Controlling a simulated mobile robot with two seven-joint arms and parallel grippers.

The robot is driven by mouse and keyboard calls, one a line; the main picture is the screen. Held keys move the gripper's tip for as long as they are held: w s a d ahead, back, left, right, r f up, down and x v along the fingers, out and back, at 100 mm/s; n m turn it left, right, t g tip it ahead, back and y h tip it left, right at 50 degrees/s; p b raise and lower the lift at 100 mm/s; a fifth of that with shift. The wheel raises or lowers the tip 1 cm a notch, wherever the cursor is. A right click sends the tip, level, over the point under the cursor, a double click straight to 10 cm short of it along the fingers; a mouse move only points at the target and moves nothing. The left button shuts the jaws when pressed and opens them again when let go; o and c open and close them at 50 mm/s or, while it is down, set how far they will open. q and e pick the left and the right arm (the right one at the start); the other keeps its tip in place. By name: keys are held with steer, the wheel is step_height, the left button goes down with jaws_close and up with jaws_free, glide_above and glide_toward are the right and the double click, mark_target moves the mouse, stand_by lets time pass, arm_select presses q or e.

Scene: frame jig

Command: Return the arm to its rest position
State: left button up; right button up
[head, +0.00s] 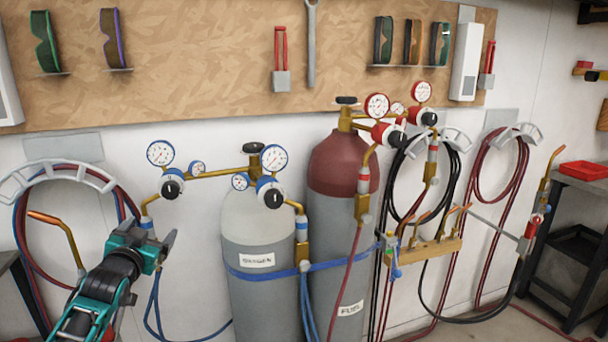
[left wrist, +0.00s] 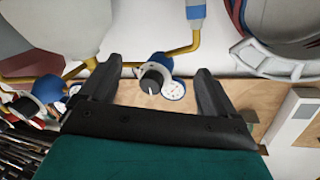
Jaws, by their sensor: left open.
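My left gripper (head: 152,238) comes in from the lower left in the head view. It is in front of the wall, left of the grey oxygen cylinder (head: 262,295) and below the left regulator's black knob (head: 171,188). In the left wrist view, the two dark fingers of the gripper (left wrist: 155,82) stand wide apart with nothing held between them. A regulator knob (left wrist: 151,80) and its gauge (left wrist: 173,88) show beyond the gap, apparently not gripped. My right gripper is not in view.
A maroon-topped fuel cylinder (head: 345,165) stands right of the oxygen cylinder. A hose hanger (head: 60,172) and a brass torch tube (head: 62,230) are close to my left arm. A torch rack (head: 430,250) and a dark shelf (head: 575,243) are at right.

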arm_select(q)
steer(key=s+d+f+g+h, duration=0.2)
steer(key=s+d+f, duration=0.4)
steer(key=s+f, duration=0.6)
steer(key=s+d+f+g+h, duration=0.1)
steer(key=s+d+f+g, duration=0.1)
steer(key=s+d+f, duration=0.65)
steer(key=s+f+g, duration=0.1)
steer(key=s+f, duration=0.2)
steer(key=s, duration=0.5)
steer(key=s+d+f+g, duration=0.1)
steer(key=s+f, duration=0.2)
steer(key=s, duration=0.4)
steer(key=shift+s+d+g+h, duration=0.25)
steer(key=shift+s+g+h, duration=0.05)
steer(key=shift+s, duration=0.1)
steer(key=shift+f, duration=0.1)
